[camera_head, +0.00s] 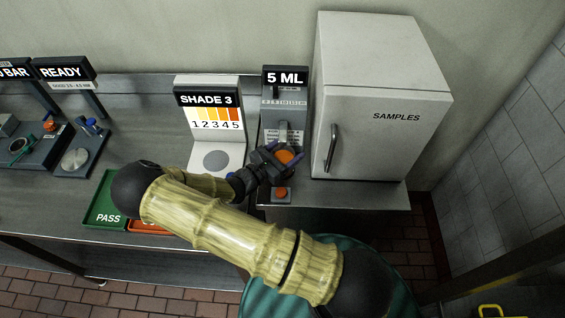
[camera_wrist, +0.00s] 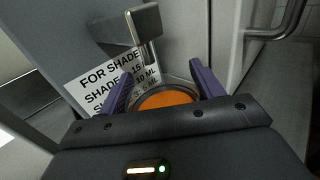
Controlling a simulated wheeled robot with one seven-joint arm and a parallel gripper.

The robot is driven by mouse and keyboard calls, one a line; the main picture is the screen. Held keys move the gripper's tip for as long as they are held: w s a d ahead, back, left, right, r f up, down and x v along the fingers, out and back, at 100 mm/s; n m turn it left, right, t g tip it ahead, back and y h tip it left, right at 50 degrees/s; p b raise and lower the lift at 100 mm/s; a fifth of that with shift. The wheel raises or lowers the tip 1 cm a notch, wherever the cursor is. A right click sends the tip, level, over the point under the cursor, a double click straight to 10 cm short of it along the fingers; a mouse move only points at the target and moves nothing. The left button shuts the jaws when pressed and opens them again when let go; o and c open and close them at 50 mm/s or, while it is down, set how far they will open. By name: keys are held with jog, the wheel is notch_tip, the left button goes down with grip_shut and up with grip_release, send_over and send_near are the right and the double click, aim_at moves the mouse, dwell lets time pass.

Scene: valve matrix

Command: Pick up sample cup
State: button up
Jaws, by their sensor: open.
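The sample cup (camera_head: 287,157) holds orange liquid and stands upright at the dispenser marked 5 ML. In the wrist view the cup (camera_wrist: 166,99) sits between the two purple fingers of my gripper (camera_wrist: 162,88). The fingers are spread apart, one on each side of the cup. Part of the cup's near side is hidden by my gripper's body. In the head view my gripper (camera_head: 272,156) is at the dispenser, beside the cup. I cannot tell whether the fingers touch it.
The dispenser (camera_head: 284,77) stands behind the cup, with its spout (camera_wrist: 146,22) just above. The SAMPLES fridge (camera_head: 375,150) is close on the right, its door shut. A SHADE 3 reader (camera_head: 208,115) stands left. A green PASS tray (camera_head: 103,203) lies at the table's front.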

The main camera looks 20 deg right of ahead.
jog(key=c, duration=1.2)
jog(key=shift+c, duration=0.2)
jog(key=shift+r, duration=0.1)
jog(key=shift+r+b, duration=0.3)
jog(key=shift+r, duration=0.25)
jog(key=r+b+v, duration=0.2)
jog(key=b+v, duration=0.2)
jog(key=v, duration=1.4)
jog(key=shift+b, duration=0.3)
jog(key=shift+r, duration=0.1)
